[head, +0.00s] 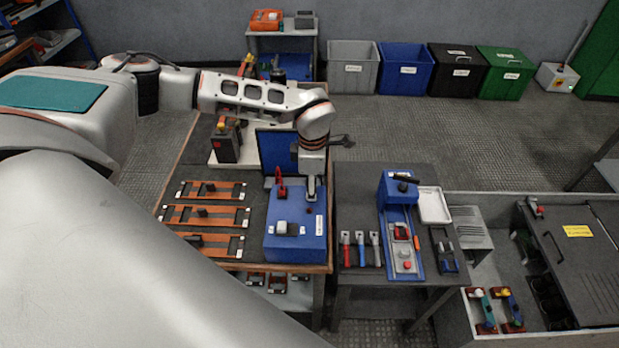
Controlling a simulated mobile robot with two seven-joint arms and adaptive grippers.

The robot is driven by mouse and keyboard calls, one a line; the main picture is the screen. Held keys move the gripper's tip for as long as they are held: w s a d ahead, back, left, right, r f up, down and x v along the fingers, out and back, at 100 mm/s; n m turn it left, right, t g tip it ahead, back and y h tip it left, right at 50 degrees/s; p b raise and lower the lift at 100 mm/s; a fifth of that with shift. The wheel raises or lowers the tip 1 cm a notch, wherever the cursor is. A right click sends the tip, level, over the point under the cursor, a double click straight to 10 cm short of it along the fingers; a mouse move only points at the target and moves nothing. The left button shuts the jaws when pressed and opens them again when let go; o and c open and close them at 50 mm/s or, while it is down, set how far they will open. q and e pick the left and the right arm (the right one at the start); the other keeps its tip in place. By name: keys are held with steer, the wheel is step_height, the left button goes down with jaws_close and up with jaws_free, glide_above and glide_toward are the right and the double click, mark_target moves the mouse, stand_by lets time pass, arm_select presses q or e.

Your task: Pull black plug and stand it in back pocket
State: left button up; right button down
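My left arm reaches in from the left, and its wrist hangs over the back of a blue box (312,250). Dark finger-like parts of my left gripper (342,141) show right of the wrist; their opening is unclear. A red upright piece (281,183) and a grey upright piece (311,188) stand at the box's back edge, the grey one just below the wrist. I cannot single out the black plug for certain. Small dark blocks (202,212) sit on orange strips left of the box. Any pocket behind the wrist is hidden. My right gripper is out of view.
A dark blue panel (276,150) stands behind the box. Several bins (405,69) line the wall. Floor is clear before them.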

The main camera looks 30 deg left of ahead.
arm_select(q)
steer(key=shift+s, duration=0.15)
step_height(320, 180, up, 12)
stand_by(0.7)
steer(key=shift+r, duration=0.1)
